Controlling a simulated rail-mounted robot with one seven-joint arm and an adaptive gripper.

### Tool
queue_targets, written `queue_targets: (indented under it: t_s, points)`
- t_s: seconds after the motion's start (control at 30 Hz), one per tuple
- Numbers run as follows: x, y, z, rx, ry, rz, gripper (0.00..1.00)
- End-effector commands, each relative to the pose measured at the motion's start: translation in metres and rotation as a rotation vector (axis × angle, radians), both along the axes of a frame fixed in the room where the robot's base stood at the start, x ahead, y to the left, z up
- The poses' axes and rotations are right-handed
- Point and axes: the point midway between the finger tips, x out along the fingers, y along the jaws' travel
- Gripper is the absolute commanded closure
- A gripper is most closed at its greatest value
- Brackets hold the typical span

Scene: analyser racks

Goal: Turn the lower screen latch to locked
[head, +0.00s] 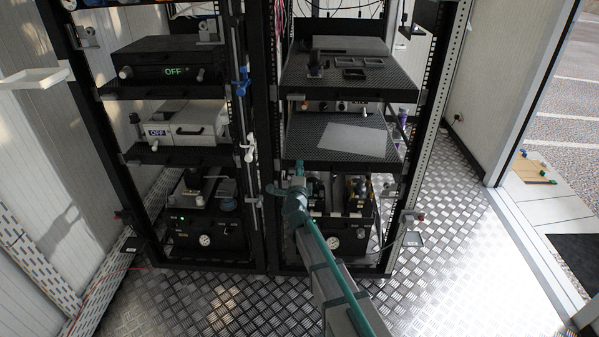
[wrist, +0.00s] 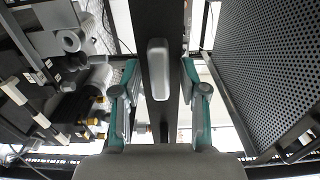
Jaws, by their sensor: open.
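A grey rounded lever (wrist: 158,70), which looks like the latch, stands lengthwise along a black post (wrist: 150,18) in the wrist view. My gripper (head: 298,172) is in front of the lower part of the racks in the head view. In the wrist view its two teal-and-grey fingers are spread apart, one on each side of the lever. Gaps show between the lever and both fingers, so it is not gripped. In the head view my gripper and arm cover this spot, and I cannot make out the lever there.
A perforated shelf (head: 340,148) lies above my gripper; a perforated panel (wrist: 265,75) fills the wrist view's right side. Lower equipment with a gauge (head: 333,243) stands close behind my arm. A white handle (head: 249,150) is on the left rack's post. The metal floor (head: 460,270) is clear at right.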

Motion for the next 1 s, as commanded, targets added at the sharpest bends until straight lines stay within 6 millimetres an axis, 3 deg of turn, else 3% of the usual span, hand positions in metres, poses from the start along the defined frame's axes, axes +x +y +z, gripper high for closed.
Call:
queue_targets:
  t_s: [0.27, 0.7, 1.0]
  points:
    - [-0.025, -0.002, 0.001, 0.0, 0.0, 0.0, 0.57]
    - [-0.105, -0.005, 0.0, 0.0, 0.001, 0.001, 0.57]
    - [-0.12, -0.005, 0.0, 0.001, 0.0, -0.001, 0.57]
